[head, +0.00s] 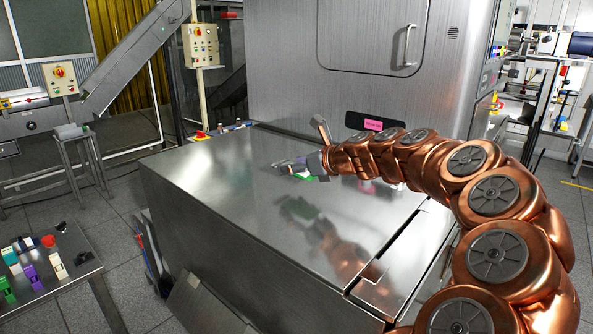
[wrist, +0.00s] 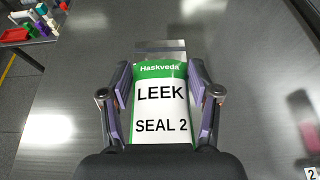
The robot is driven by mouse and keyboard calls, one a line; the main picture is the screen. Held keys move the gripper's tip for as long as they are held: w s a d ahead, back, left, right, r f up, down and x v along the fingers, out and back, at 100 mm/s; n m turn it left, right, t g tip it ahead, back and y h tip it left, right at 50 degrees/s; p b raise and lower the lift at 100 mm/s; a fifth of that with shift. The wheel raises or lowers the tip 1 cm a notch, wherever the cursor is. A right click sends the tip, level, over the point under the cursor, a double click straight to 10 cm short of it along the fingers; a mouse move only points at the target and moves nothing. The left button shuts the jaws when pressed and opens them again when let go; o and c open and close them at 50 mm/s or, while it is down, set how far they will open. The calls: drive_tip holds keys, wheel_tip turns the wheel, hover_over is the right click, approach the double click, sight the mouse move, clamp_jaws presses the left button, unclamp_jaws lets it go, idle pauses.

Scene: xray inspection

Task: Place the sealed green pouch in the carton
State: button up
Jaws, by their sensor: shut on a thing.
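The green pouch (wrist: 160,70) has a white label reading "Haskveda LEEK SEAL 2". In the wrist view it lies between the two purple-padded fingers of my gripper (wrist: 161,88). My gripper is shut on it. In the head view my gripper (head: 299,167) is over the steel top, and only a small green part of the pouch (head: 304,178) shows. The pouch's lower end is hidden by the gripper body in the wrist view. I cannot make out a carton in either view.
The broad steel top (head: 220,180) is mostly bare and reflective. A large steel machine (head: 290,60) stands behind it. A conveyor (head: 130,60) slopes at the back left.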

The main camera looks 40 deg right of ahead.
drive_tip(key=shift+w+d+f, duration=0.15)
drive_tip(key=shift+w+d, duration=1)
drive_tip(key=shift+w, duration=0.15)
drive_tip(key=shift+w+d+f, duration=0.15)
drive_tip(key=shift+w+d, duration=0.95)
drive_tip(key=shift+w, duration=0.2)
wheel_tip(320, 180, down, 4)
drive_tip(key=shift+r+b, duration=0.15)
drive_tip(key=shift+b, duration=0.3)
drive_tip(key=o, duration=1.2)
drive_tip(key=shift+c, duration=0.2)
